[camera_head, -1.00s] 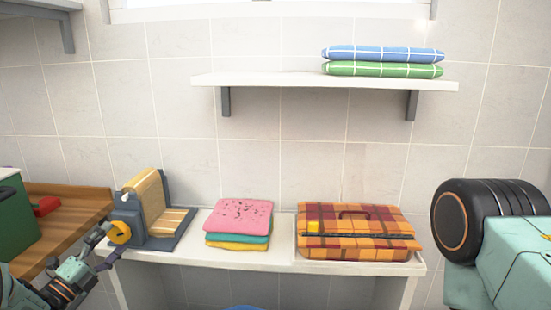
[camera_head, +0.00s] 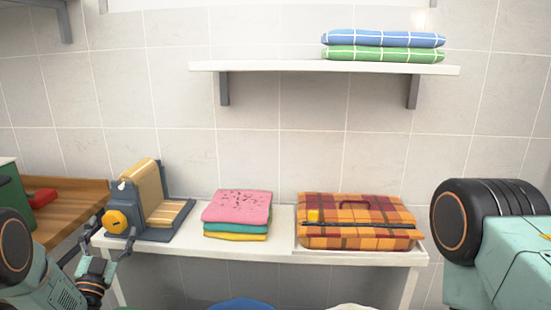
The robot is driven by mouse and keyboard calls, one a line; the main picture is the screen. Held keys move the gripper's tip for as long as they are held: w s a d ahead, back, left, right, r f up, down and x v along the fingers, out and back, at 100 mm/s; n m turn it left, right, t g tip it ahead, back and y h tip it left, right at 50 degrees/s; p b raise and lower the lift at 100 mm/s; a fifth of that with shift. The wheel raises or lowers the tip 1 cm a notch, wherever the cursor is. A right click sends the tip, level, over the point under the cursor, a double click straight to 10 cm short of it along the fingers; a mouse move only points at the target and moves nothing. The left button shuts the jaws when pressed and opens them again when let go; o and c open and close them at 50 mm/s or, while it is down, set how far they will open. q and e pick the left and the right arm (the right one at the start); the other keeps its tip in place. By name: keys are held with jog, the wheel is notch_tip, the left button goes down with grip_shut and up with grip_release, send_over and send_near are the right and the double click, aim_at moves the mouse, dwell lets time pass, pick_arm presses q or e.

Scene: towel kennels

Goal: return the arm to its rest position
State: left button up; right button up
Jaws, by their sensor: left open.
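My left gripper (camera_head: 106,244) is at the lower left, open, with nothing seen between its fingers. It is below the yellow knob (camera_head: 115,221) of a dark blue-grey device (camera_head: 176,222) that carries a tan-striped roll or pad. The fingers overlap the table's left front edge in the picture; I cannot tell whether they touch it. My left arm (camera_head: 50,285) comes in from the left edge. My right arm (camera_head: 495,245) shows only as a large part at the right edge; its gripper is out of view.
The white table (camera_head: 275,249) holds folded pink, teal and yellow towels (camera_head: 237,213) and an orange plaid case (camera_head: 355,222). A white shelf (camera_head: 285,66) above holds blue and green towels (camera_head: 384,46). A wooden counter (camera_head: 75,204) stands at left. A blue object (camera_head: 243,304) shows at the bottom.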

pick_arm(q)
jog(key=n+y, duration=0.2)
jog(key=n, duration=0.1)
jog(key=shift+d+r+g, duration=0.1)
jog(key=shift+g, duration=0.2)
jog(key=shift+n, duration=0.6)
